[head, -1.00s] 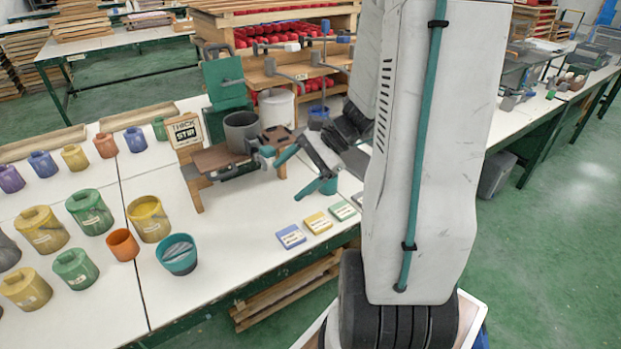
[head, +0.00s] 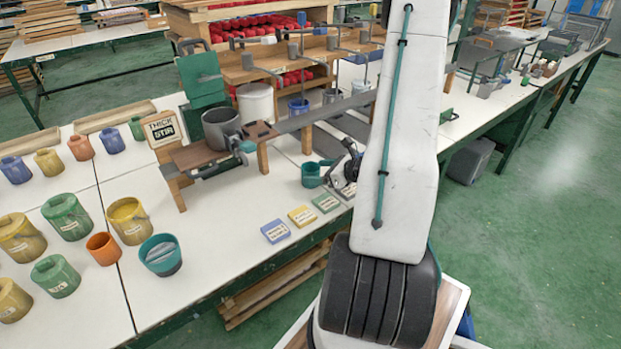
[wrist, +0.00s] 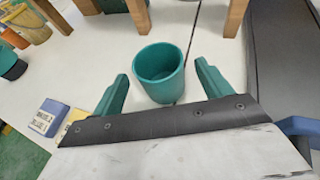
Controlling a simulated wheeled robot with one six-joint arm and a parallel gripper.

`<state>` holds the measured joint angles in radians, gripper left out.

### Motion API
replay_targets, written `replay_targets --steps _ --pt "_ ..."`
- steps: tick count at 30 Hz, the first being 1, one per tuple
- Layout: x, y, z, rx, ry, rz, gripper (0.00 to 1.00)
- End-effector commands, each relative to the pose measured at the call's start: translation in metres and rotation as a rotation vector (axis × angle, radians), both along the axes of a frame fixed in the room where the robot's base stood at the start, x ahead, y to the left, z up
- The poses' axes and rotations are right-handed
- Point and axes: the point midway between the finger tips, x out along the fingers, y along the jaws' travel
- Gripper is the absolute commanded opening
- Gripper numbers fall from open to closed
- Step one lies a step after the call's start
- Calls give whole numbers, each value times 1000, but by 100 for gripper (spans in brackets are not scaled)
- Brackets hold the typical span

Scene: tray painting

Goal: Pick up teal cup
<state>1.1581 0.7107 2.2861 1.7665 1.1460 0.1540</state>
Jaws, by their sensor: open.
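The teal cup (head: 311,176) stands upright on the white bench, right of the stirring stand. In the wrist view the empty-looking teal cup (wrist: 160,85) stands just ahead of my gripper (wrist: 162,74). My gripper's teal fingers are open, one on each side of the cup, with a gap visible to both sides. In the head view my gripper (head: 330,168) is at the cup's right side, small and partly merged with it. Its fingertips are hard to separate from the cup there.
A wooden stand with a grey pot (head: 221,130) is left of the cup. Blue, yellow and green cards (head: 301,216) lie near the bench's front edge. A teal-rimmed bucket (head: 161,262) and several colored pots stand farther left. The bench between cards and bucket is clear.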

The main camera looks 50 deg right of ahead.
Motion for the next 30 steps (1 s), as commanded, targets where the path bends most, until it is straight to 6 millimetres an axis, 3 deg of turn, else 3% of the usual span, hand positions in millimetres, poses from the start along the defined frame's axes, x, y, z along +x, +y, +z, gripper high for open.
replay_targets --steps 6,13,14,19,30 --pt "24 4 -10 0 0 2 77" --pt "26 4 -11 -1 0 1 77" --pt "26 4 -11 -1 0 1 75" --pt "25 4 -11 -1 0 1 29" --pt "25 4 -8 -1 0 2 29"
